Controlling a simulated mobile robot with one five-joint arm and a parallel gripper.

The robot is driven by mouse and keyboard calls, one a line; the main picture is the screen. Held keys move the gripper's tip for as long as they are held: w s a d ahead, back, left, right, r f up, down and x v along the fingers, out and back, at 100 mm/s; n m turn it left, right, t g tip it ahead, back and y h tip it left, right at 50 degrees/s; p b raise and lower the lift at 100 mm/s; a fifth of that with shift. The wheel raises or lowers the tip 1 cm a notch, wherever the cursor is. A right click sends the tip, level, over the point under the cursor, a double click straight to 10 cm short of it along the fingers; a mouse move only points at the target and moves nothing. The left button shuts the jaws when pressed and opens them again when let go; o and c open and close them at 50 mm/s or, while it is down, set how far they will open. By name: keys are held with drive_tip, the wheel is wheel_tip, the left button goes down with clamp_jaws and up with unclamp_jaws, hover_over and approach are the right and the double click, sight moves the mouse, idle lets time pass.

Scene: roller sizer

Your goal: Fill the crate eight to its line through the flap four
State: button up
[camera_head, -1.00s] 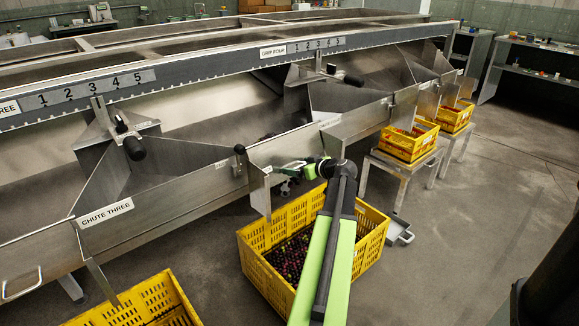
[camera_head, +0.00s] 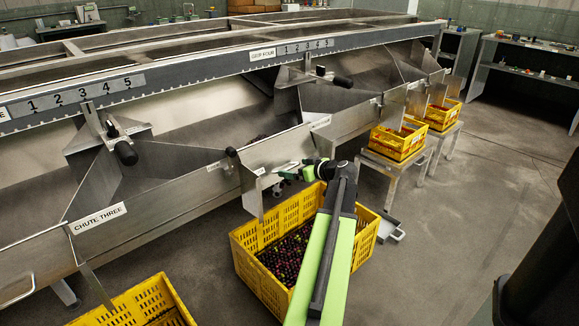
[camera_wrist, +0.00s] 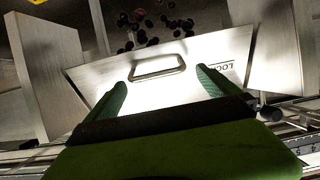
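My gripper (camera_wrist: 163,80) is open, its two green fingers apart on either side of a bar handle (camera_wrist: 158,66) on a bright metal flap (camera_wrist: 105,85). The handle is not visibly pinched. In the head view my gripper (camera_head: 296,172) is at the chute lip above a large yellow crate (camera_head: 262,275). Dark purple and some green fruit (camera_head: 290,250) lies in this crate, below its rim. My arm hides part of it. No crate number or fill line is readable. Loose dark fruit (camera_wrist: 150,25) shows beyond the flap in the wrist view.
Another yellow crate (camera_head: 140,300) stands front left, under the plate marked chute three (camera_head: 100,217). Two smaller yellow crates (camera_head: 398,142) (camera_head: 442,114) sit on metal stands at right. A grey scoop-like pan (camera_head: 391,228) lies beside the large crate. Floor at right is clear.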

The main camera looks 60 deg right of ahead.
drive_tip(key=p+v, duration=0.4)
drive_tip(key=v, duration=1)
drive_tip(key=shift+w, duration=0.1)
